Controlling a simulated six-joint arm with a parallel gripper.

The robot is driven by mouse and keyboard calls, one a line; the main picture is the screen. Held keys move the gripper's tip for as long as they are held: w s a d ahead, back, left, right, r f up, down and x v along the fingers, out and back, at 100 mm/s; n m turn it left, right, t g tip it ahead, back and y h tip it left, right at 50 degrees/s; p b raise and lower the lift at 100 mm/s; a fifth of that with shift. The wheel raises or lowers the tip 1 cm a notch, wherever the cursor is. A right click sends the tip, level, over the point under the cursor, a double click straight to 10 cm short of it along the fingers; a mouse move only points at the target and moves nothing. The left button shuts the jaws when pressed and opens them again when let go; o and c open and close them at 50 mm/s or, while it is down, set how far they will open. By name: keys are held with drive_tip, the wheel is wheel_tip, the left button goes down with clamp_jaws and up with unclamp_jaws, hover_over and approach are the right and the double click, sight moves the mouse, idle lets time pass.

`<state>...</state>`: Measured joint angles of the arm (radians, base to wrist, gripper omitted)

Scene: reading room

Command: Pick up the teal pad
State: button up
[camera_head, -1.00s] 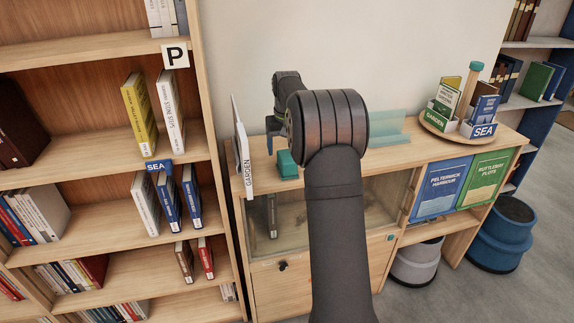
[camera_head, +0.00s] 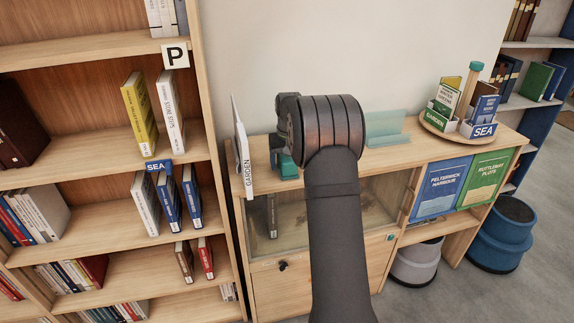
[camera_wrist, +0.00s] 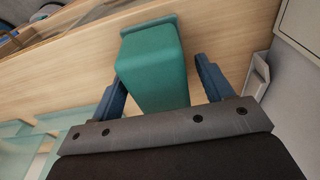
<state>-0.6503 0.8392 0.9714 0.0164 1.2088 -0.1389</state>
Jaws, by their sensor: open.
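The teal pad (camera_head: 289,172) is a small block on top of the wooden cabinet, partly hidden by my gripper in the head view. In the wrist view the teal pad (camera_wrist: 152,62) lies between the two blue fingers. My gripper (camera_wrist: 160,76) is open around it. The left finger is close to the pad's side, and a gap shows at the right finger. Whether either finger touches the pad is unclear. In the head view my gripper (camera_head: 277,150) is low over the cabinet top.
A white GARDEN book (camera_head: 242,155) stands upright just left of the pad. A translucent teal stand (camera_head: 388,132) is on the cabinet top (camera_head: 400,153) to the right. A round tray (camera_head: 428,124) with small boxes and books is further right. The wall is close behind.

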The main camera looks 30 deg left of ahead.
drive_tip(key=shift+f, duration=0.2)
idle(0.4)
drive_tip(key=c, duration=1)
drive_tip(key=shift+o, duration=0.2)
drive_tip(key=shift+r, duration=0.6)
drive_tip(key=r, duration=0.2)
drive_tip(key=d+r, duration=0.1)
drive_tip(key=r, duration=0.1)
drive_tip(key=shift+w, duration=0.1)
drive_tip(key=w+d+r, duration=0.1)
drive_tip(key=d+r, duration=0.5)
drive_tip(key=d, duration=0.4)
drive_tip(key=shift+d+r, duration=0.15)
drive_tip(key=shift+d, duration=0.2)
